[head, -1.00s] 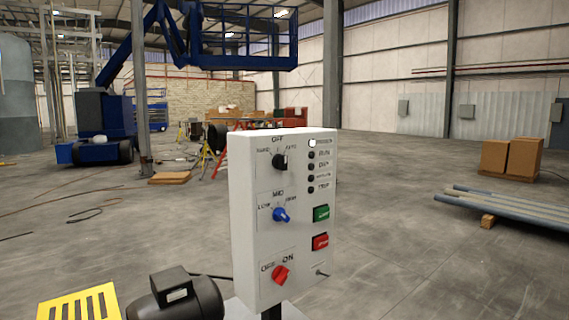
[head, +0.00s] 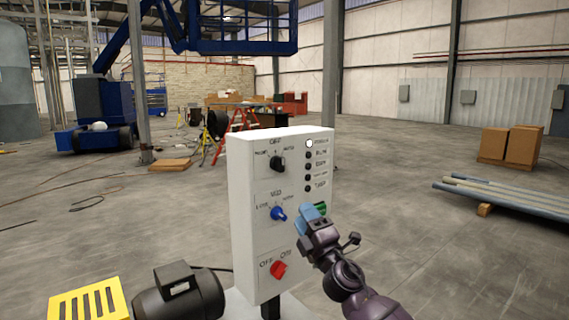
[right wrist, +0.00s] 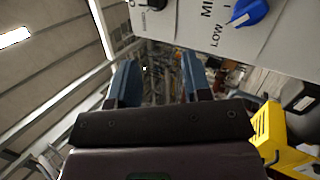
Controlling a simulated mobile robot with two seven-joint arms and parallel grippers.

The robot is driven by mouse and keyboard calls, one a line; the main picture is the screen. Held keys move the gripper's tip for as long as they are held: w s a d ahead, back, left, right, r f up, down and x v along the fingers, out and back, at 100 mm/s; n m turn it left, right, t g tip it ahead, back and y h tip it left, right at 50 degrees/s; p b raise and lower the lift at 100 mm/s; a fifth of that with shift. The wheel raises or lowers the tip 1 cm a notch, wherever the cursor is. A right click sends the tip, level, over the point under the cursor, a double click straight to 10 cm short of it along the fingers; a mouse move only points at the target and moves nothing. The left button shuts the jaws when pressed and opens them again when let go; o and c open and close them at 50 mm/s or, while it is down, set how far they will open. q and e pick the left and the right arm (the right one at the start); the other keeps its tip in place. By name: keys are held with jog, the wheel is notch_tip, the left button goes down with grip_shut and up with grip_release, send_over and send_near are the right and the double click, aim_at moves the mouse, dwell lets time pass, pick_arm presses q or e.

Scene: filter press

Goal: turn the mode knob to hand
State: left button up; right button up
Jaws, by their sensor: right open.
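The mode knob (head: 277,163) is the black one at the top of the white control box (head: 250,232). Labels for hand, off and auto sit around it. I cannot tell surely where its pointer points. In the right wrist view a black knob (right wrist: 153,4) is cut off at the top edge. My right gripper (head: 312,214), with blue fingers, is open and empty in front of the box's right side. It is below and right of the mode knob, apart from it, and partly hides the push buttons. Its open fingers (right wrist: 160,82) also show in the right wrist view.
A blue knob (head: 278,213) and a red on/off knob (head: 278,269) sit below on the same face. Indicator lamps (head: 308,166) and a green button (head: 321,208) are to the right. A dark motor (head: 180,297) and a yellow slotted plate (head: 88,304) lie at lower left.

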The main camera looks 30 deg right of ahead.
aim_at(283, 166)
notch_tip(283, 166, up, 8)
jog(key=w+d+n+t+y, duration=0.1)
jog(key=d+n+y, duration=0.15)
jog(key=n, duration=0.85)
jog(key=w+n, duration=0.2)
jog(key=w, duration=0.1)
jog(key=w+r+n+g+p, duration=0.1)
jog(key=w+n, duration=0.2)
jog(key=w, duration=0.1)
jog(key=w+n+g+p, duration=0.1)
jog(key=w+n, duration=0.1)
jog(key=w, duration=0.2)
jog(key=shift+w+a+r+n+y, duration=0.15)
jog(key=shift+n+y, duration=0.2)
jog(key=shift+n, duration=0.05)
jog(key=shift+c, duration=0.4)
grip_shut()
